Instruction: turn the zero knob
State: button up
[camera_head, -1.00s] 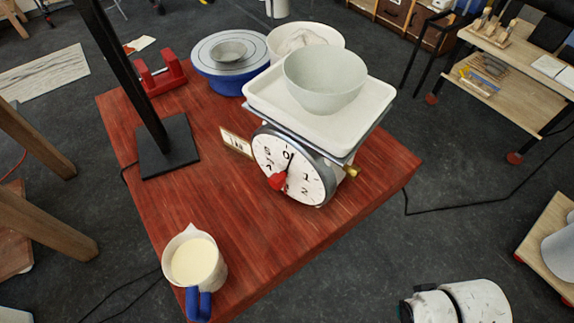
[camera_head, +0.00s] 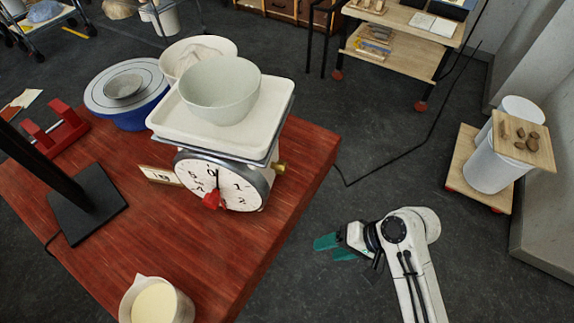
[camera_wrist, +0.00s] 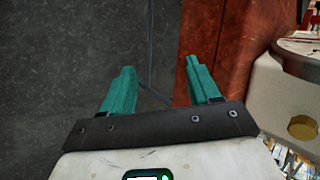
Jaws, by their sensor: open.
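A kitchen scale with a round white dial (camera_head: 222,181) stands near the table's right edge. A small brass knob (camera_head: 280,167) sticks out from its right side; it also shows as a gold, faceted knob at the right of the wrist view (camera_wrist: 302,127). A red piece (camera_head: 211,200) sits low on the dial, and the black needle points close to 0. My gripper (camera_head: 333,248) has green fingers and hangs beyond the table's right edge, to the right of and nearer than the knob. In the wrist view its fingers (camera_wrist: 160,68) are apart and empty.
A white tray (camera_head: 270,128) with a pale bowl (camera_head: 220,90) sits on the scale. The red wooden table (camera_head: 309,153) has a jug (camera_head: 155,302) in front and a black stand (camera_head: 90,205) at left. Bare floor lies right of the table; a bin (camera_head: 495,165) stands farther right.

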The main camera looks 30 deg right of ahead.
jog(key=w+r+m+t+y, duration=0.3)
jog(key=w+r+m, duration=0.1)
jog(key=w, duration=0.1)
jog(key=m+t+y+p, duration=0.1)
jog(key=m+t+y, duration=0.1)
jog(key=m+t, duration=0.45)
send_near(279, 166)
jog(key=shift+g, duration=0.35)
jog(key=x, duration=0.2)
jog(key=p+x, duration=0.1)
jog(key=x, duration=0.2)
jog(key=f+p+x, duration=0.1)
jog(key=x, duration=0.2)
jog(key=shift+w+d+f, duration=0.1)
jog(key=shift+w+d, duration=0.25)
jog(key=shift+c, duration=0.3)
jog(key=c, duration=1)
